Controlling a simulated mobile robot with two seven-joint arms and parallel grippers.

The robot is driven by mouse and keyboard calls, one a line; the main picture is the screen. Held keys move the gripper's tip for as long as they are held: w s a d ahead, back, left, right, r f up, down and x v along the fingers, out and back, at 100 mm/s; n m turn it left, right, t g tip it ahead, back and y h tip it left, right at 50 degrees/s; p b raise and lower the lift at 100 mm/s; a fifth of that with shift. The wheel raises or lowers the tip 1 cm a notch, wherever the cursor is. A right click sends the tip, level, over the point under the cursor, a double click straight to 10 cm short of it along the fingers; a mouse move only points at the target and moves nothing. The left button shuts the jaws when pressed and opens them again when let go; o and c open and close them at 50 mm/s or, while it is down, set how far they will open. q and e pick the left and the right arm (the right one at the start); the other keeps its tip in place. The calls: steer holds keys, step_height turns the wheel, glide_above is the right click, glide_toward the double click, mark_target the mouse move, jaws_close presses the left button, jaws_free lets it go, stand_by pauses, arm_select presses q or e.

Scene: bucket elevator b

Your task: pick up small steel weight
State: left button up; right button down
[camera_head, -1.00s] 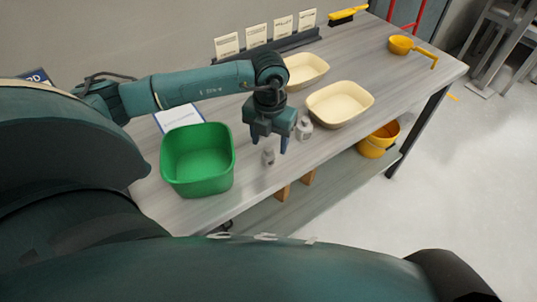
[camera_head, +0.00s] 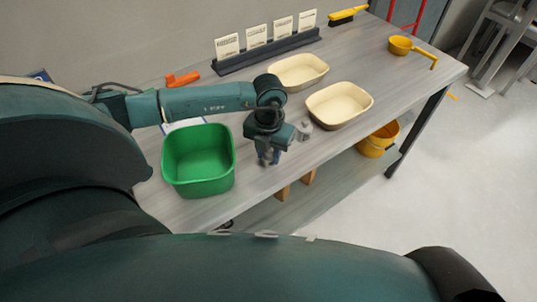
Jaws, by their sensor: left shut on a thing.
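My left gripper (camera_head: 269,158) points down at the table just right of the green bin. Its blue fingers are shut on the small steel weight (camera_head: 265,161), which is mostly hidden between them. I cannot tell whether the weight touches the table. A larger grey steel weight (camera_head: 304,131) stands on the table just right of the gripper, near the cream trays. My right gripper is not in view.
The green bin (camera_head: 198,185) stands left of the gripper. Two cream trays, a back one (camera_head: 301,85) and a front one (camera_head: 340,117), lie to the right. A card rack (camera_head: 268,54) stands behind. A yellow scoop (camera_head: 400,46) lies far right; a yellow bucket (camera_head: 374,147) is below the tabletop.

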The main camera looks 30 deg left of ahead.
arm_select(q)
steer(key=c, duration=0.3)
